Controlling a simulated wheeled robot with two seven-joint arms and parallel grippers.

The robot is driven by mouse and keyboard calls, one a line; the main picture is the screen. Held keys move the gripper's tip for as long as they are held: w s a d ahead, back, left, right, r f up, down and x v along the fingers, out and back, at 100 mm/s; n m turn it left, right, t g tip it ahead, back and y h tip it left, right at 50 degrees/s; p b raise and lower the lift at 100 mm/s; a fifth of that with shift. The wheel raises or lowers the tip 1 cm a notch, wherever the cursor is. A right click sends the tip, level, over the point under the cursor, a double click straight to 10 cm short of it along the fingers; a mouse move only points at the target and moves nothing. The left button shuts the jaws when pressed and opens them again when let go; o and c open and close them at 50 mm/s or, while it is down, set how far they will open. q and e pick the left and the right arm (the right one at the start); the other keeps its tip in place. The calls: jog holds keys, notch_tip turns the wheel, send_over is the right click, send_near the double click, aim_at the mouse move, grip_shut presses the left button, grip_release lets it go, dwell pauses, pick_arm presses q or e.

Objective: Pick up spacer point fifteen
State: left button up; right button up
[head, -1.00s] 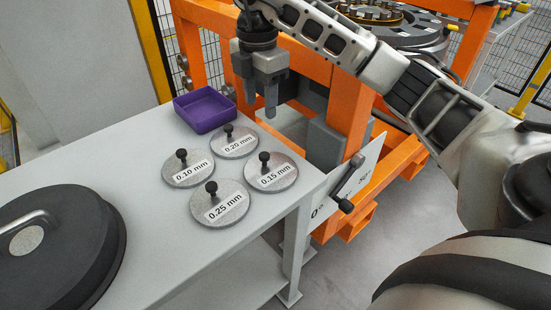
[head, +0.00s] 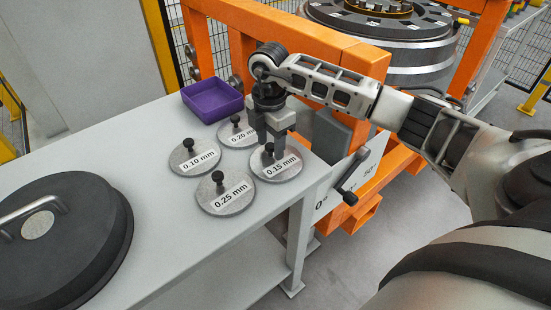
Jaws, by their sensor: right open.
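The 0.15 mm spacer (head: 283,172) is a flat grey disc with a white label and a small dark knob. It lies on the grey table near its right edge. My right gripper (head: 271,154) points down directly over this spacer, with its fingertips at about the height of the knob. The gripper is open, and its fingers partly hide the knob. I cannot tell whether the fingers touch it. My left gripper is not in view.
The 0.20 mm (head: 236,135), 0.10 mm (head: 190,165) and 0.25 mm (head: 222,200) spacers lie close by. A purple tray (head: 211,102) stands behind them. A large black lidded disc (head: 85,250) fills the table's left. An orange frame (head: 375,65) stands behind the table's right edge.

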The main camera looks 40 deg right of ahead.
grip_shut()
